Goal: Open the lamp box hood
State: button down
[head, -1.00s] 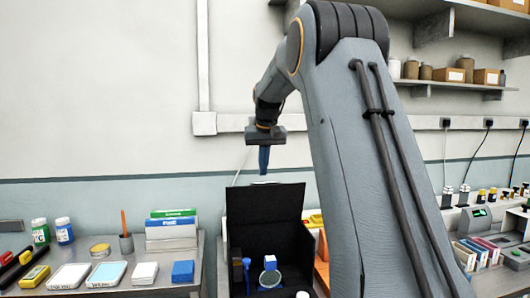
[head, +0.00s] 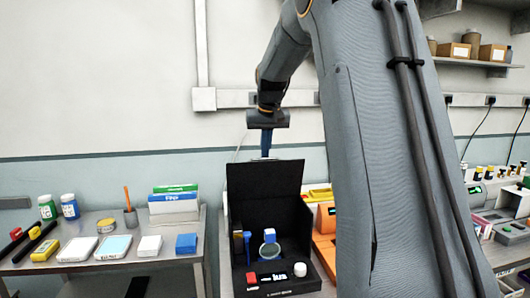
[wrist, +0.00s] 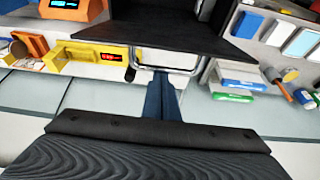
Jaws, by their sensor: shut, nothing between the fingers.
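The black lamp box (head: 305,252) stands on the bench in the head view, with its hood (head: 265,190) raised upright at the back, so the inside shows. In the wrist view the hood (wrist: 165,36) is a dark panel with a metal wire handle (wrist: 190,70) at its edge. My gripper (head: 266,156) has its blue fingers together and empty, with the tips at the hood's top edge in the head view. In the wrist view the fingers (wrist: 162,80) point at the handle; I cannot tell whether they touch it.
Orange and yellow devices (head: 325,217) stand close on the right.

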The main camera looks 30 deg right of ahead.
jog(key=shift+s+a+f+t+b, duration=0.15)
jog(key=shift+s+t+b, duration=0.15)
jog(key=shift+s+b, duration=0.25)
jog(key=shift+s+a, duration=0.2)
jog(key=shift+s, duration=0.35)
notch_tip(320, 180, up, 10)
jog(key=s+b, duration=0.1)
jog(key=shift+f, duration=0.15)
